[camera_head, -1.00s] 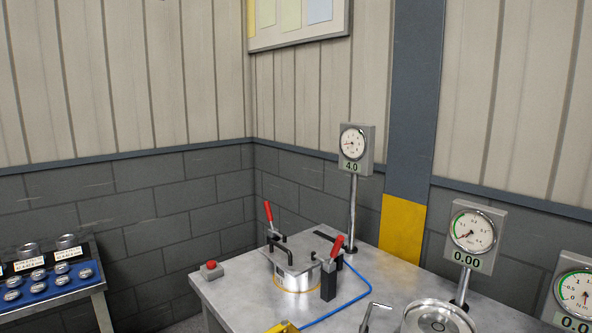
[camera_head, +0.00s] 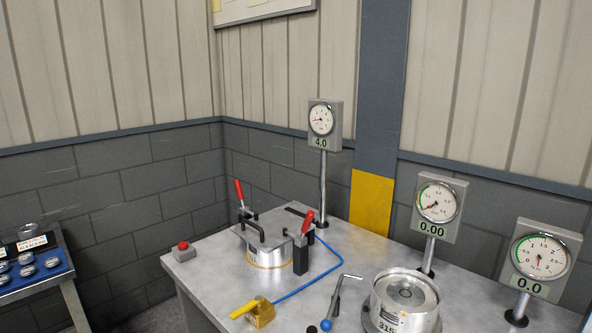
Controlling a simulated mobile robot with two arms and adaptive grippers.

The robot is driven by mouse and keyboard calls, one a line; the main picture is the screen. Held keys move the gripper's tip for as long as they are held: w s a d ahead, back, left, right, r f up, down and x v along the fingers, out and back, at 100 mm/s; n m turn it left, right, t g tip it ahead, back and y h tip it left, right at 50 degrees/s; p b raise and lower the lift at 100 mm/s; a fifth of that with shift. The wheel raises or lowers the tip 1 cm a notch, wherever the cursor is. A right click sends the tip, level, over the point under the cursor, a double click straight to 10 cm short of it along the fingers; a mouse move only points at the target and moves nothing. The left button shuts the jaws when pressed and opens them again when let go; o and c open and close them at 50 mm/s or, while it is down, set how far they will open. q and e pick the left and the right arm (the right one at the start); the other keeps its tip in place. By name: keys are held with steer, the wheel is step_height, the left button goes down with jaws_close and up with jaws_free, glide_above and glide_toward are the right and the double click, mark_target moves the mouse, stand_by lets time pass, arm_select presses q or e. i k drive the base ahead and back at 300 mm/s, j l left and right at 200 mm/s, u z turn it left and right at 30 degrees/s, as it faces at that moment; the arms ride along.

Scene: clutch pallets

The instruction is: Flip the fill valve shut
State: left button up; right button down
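A yellow valve (camera_head: 260,314) with a yellow lever handle (camera_head: 245,308) sits near the front edge of the metal bench; it looks like the fill valve. A blue hose (camera_head: 318,278) runs from it to the clamped round metal fixture (camera_head: 266,250) at the back left of the bench. The handle points toward the left of the picture; I cannot tell if the valve is open or shut. Neither of my grippers is in view.
Red-handled clamps (camera_head: 308,223) hold the fixture. A gauge reading 4.0 (camera_head: 322,125) stands behind it. A red button box (camera_head: 182,251), a blue-knobbed lever (camera_head: 326,325), a metal cylinder (camera_head: 405,300) and gauges reading 0.00 (camera_head: 438,208) and 0.0 (camera_head: 540,260) are around. Bare bench (camera_head: 212,277) shows left of the valve.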

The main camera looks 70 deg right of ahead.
mark_target(257, 302)
steer(key=z, duration=1.95)
